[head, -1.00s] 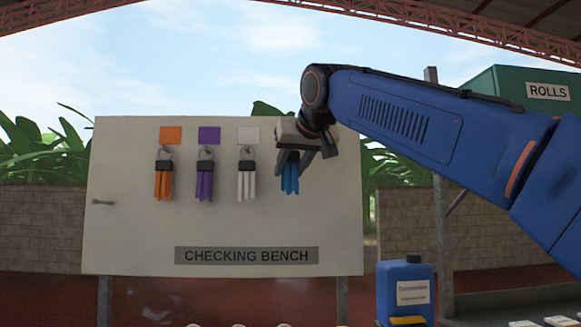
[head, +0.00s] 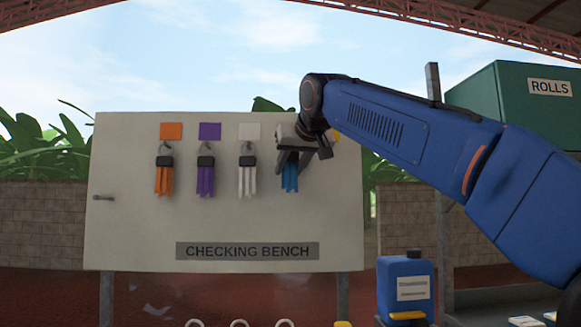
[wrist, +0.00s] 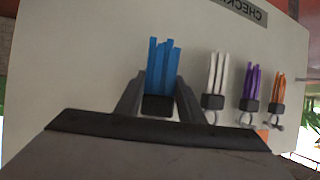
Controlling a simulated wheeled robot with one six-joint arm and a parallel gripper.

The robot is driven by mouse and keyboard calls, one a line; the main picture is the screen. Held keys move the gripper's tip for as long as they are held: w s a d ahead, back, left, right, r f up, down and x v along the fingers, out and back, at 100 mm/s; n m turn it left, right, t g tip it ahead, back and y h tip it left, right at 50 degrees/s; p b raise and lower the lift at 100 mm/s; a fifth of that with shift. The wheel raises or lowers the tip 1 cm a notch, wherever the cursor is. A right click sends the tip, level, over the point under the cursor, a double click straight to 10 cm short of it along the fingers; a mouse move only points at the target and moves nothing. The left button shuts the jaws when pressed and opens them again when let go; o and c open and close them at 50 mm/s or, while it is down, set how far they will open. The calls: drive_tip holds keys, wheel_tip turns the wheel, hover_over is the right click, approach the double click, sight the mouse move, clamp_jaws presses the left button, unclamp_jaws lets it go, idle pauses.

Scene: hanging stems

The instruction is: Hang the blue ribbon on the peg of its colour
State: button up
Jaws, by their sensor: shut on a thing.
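The blue ribbon (head: 290,179) hangs in front of the board's upper right part, with its strips pointing down. My gripper (head: 291,163) is shut on its dark top clip. In the wrist view the blue strips (wrist: 161,66) rise between and beyond the fingers (wrist: 158,100), and the picture is upside down. My gripper and arm hide the peg and colour patch behind the blue ribbon, so I cannot tell whether its loop is on a peg. Orange (head: 164,181), purple (head: 205,181) and white (head: 247,181) ribbons hang to the left under matching patches.
The pale board (head: 140,235) carries a "CHECKING BENCH" label (head: 247,251) and a small metal fitting (head: 103,198) at left. A blue jug (head: 405,285) stands below right. The white ribbon hangs close to my gripper.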

drive_tip(key=shift+w, duration=0.75)
drive_tip(key=shift+w+f, duration=0.3)
drive_tip(key=shift+w, duration=0.05)
drive_tip(key=shift+w+f, duration=0.15)
drive_tip(key=shift+w, duration=0.05)
drive_tip(key=o, duration=1.1)
drive_tip(key=shift+o, duration=0.4)
drive_tip(key=v, duration=1.9)
